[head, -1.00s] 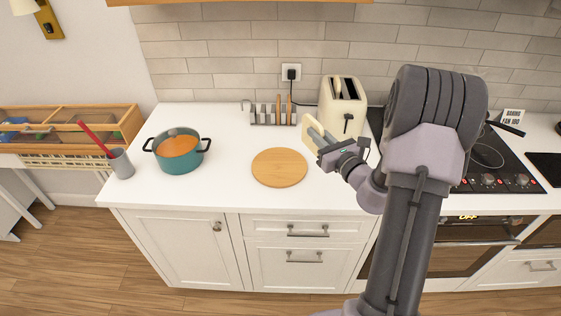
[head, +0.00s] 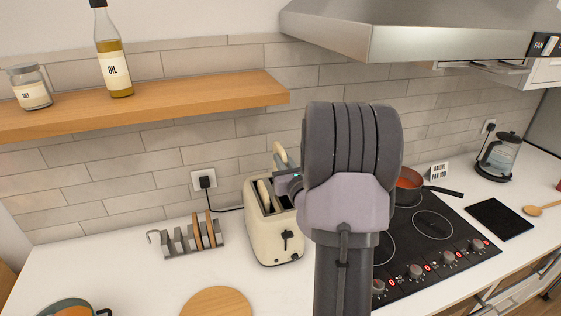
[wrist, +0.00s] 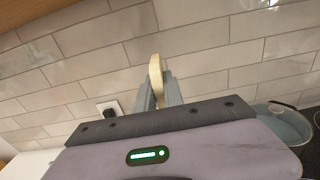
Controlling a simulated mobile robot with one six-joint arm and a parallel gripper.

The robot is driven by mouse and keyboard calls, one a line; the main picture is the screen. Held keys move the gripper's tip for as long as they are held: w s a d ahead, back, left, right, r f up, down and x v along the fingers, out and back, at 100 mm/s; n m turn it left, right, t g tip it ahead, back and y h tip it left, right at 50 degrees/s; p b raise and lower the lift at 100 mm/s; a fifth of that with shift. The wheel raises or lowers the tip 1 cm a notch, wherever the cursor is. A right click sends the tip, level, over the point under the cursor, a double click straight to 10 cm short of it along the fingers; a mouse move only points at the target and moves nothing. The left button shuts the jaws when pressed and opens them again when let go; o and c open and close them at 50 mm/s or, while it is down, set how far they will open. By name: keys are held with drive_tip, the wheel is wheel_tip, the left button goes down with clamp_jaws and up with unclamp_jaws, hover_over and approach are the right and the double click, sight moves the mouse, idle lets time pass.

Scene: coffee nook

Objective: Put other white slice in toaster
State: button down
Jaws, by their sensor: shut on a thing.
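The cream toaster (head: 272,232) stands on the counter with its slots up and a dark lever on its front. A white slice (head: 265,194) stands in its left slot, with its upper part showing. My gripper (wrist: 158,84) is shut on the other white slice (head: 279,154), seen edge-on in the wrist view (wrist: 155,72). In the head view this slice is above the toaster's back part, clear of the slots. My arm hides the fingertips and part of the toaster's right side there.
A toast rack (head: 181,244) with brown slices stands left of the toaster. A round wooden board (head: 217,303) lies in front. The hob (head: 440,240) with a red pan (head: 408,180) is at the right. A shelf (head: 150,107) hangs above left.

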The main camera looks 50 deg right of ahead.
drive_tip(key=shift+s+a+f+b, duration=0.25)
drive_tip(key=shift+s+f+b, duration=0.15)
drive_tip(key=shift+f+b, duration=0.1)
wheel_tip(320, 180, down, 6)
drive_tip(key=b, duration=0.5)
drive_tip(key=shift+w+f, duration=0.1)
drive_tip(key=shift+f, duration=0.1)
drive_tip(key=shift+r, duration=0.1)
